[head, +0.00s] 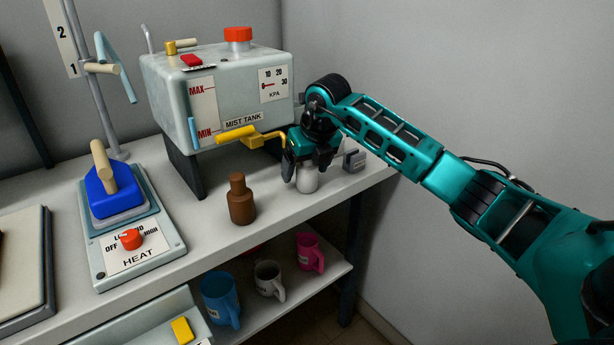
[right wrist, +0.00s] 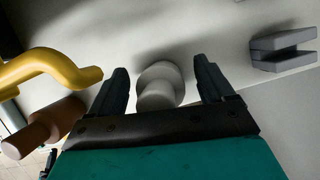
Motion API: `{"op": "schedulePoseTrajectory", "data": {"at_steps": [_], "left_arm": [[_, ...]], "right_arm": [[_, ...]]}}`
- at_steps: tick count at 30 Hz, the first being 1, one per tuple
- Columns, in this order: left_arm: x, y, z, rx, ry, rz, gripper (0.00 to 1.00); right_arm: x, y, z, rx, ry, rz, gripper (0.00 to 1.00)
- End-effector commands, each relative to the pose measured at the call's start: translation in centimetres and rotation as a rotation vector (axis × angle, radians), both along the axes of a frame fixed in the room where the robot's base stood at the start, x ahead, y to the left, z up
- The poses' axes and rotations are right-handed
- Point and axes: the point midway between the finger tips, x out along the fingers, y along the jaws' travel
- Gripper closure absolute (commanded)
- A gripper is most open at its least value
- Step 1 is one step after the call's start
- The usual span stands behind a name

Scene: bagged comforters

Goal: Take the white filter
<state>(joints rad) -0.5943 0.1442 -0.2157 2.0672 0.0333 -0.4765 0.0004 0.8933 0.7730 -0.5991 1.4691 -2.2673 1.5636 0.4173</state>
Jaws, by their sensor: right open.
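The white filter (head: 307,182) is a small pale cylinder standing on the worktop near its right end. In the right wrist view the white filter (right wrist: 160,86) sits between the two dark fingers, with a gap on each side. My right gripper (head: 306,172) points down over it and is open, its fingers (right wrist: 163,84) on either side. The upper part of the filter is hidden by the gripper in the head view. My left gripper does not show.
The mist tank (head: 215,95) with a yellow spout (head: 237,133) stands left of my gripper. A brown bottle (head: 241,200) stands in front of the tank. A grey clip-like block (head: 354,161) lies just right of the filter. Mugs (head: 268,280) stand on the shelf below.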

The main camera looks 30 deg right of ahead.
Motion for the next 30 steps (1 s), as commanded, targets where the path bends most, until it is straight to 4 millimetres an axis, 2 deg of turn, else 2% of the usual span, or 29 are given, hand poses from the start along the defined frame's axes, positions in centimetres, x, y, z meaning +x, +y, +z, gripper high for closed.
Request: {"op": "schedulePoseTrajectory", "data": {"at_steps": [6, 24, 30], "left_arm": [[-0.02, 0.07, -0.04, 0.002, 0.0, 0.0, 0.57], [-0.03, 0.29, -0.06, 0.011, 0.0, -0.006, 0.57], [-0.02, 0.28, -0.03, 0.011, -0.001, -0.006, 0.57]], "right_arm": [[0.07, 0.01, -0.07, 0.0, -0.001, 0.001, 0.19], [0.06, -0.01, -0.03, 0.0, -0.001, 0.0, 0.77], [0.08, -0.02, 0.02, 0.0, -0.002, 0.0, 0.77]]}}
